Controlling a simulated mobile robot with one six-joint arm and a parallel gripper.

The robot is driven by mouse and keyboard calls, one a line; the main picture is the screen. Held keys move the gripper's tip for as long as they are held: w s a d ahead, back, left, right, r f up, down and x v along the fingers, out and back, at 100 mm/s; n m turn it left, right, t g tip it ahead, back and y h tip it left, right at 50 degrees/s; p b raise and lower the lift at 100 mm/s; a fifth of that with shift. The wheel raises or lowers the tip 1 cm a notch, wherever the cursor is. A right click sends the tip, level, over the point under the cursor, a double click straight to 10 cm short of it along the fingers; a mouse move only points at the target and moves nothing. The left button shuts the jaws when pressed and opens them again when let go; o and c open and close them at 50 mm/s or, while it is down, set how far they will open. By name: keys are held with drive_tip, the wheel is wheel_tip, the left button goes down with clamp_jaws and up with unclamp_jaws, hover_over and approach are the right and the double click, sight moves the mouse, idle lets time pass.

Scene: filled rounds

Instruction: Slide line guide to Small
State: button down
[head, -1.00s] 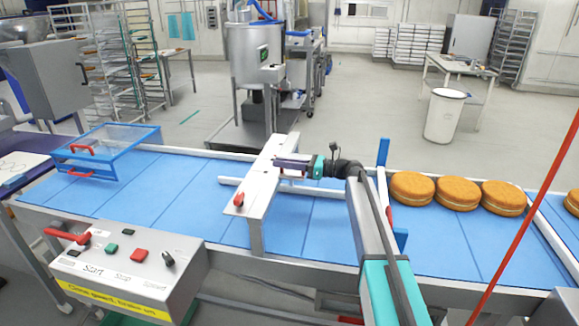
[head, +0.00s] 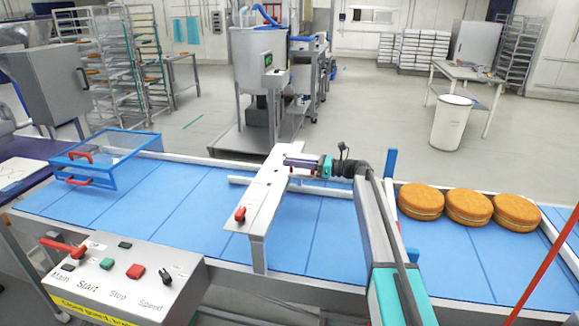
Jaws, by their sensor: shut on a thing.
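The line guide is a white rail (head: 333,191) lying lengthwise over the blue belt near its far side. It passes under a white metal bridge plate (head: 263,188) that spans the belt. My gripper (head: 299,161) is at the far part of the bridge, shut, with its jaws pointing left. What it grips is small and mostly hidden; it appears to be the guide's handle at the plate. A red knob (head: 240,214) sits on the near end of the plate. Any size marks, including Small, are too small to read.
Several round cakes (head: 468,207) sit on the belt at right, beyond an upright blue post (head: 390,162). A clear guard with a blue frame (head: 103,155) stands at left. A control box (head: 125,277) with buttons and a red lever is in front.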

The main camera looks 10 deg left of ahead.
drive_tip(key=shift+w+d, duration=0.25)
drive_tip(key=shift+w, duration=0.35)
drive_tip(key=shift+w+d, duration=0.2)
drive_tip(key=shift+w, duration=0.35)
drive_tip(key=shift+a, duration=0.15)
drive_tip(key=c, duration=1.8)
unclamp_jaws()
drive_tip(key=shift+s, duration=0.1)
drive_tip(key=shift+o, duration=0.2)
drive_tip(key=shift+a, duration=0.1)
drive_tip(key=s+d+p, duration=0.2)
drive_tip(key=d, duration=1.1)
drive_tip(key=shift+d, duration=0.4)
